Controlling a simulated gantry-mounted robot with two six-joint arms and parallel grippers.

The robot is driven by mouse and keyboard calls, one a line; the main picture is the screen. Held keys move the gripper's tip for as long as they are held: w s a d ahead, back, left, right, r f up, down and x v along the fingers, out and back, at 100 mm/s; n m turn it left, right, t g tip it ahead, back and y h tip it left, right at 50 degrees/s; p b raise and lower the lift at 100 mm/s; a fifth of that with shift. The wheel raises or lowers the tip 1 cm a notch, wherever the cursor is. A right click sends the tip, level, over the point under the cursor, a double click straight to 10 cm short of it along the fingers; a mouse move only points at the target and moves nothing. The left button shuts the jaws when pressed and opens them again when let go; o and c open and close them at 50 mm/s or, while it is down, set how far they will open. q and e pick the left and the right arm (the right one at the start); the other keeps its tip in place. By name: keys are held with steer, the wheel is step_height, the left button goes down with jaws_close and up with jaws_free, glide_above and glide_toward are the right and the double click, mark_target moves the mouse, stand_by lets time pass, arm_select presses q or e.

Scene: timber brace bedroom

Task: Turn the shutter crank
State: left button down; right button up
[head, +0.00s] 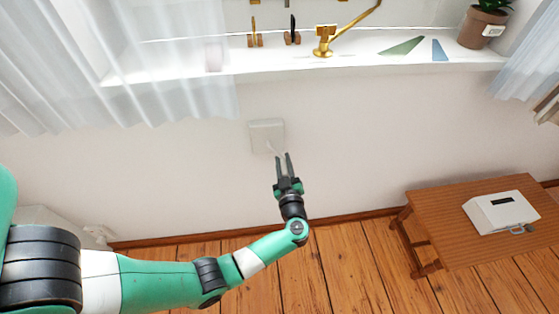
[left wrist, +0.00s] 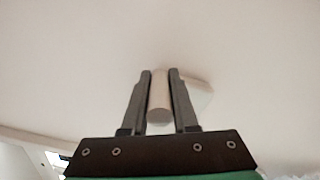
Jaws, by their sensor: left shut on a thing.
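The shutter crank's pale square wall box (head: 266,133) is mounted on the wall below the window sill. A small light crank arm shows at its lower side, running toward my left gripper (head: 282,156). In the left wrist view, a pale round crank handle (left wrist: 160,98) stands between the two fingers of my left gripper (left wrist: 160,72), which is shut on it. The wall box (left wrist: 200,97) shows partly behind the right finger there. My right gripper is in neither view.
A white sill (head: 360,62) above holds a potted plant (head: 478,28), small ornaments and a brass lamp-like piece (head: 323,43). A sheer curtain (head: 170,80) hangs at left. A low wooden table (head: 437,222) with a white box (head: 500,212) stands at right.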

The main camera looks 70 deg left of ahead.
arm_select(q)
steer(key=shift+w+r+n, duration=0.15)
steer(key=shift+w+n, duration=0.05)
steer(key=shift+n, duration=0.1)
steer(key=c, duration=0.7)
jaws_free()
steer(key=shift+d, duration=0.1)
steer(key=shift+d, duration=0.1)
steer(key=shift+s+d+p, duration=0.1)
steer(key=shift+d+p, duration=0.25)
steer(key=p+v, duration=0.2)
steer(key=v, duration=0.8)
steer(key=shift+s+d+p, duration=0.15)
steer(key=shift+d+p, duration=0.15)
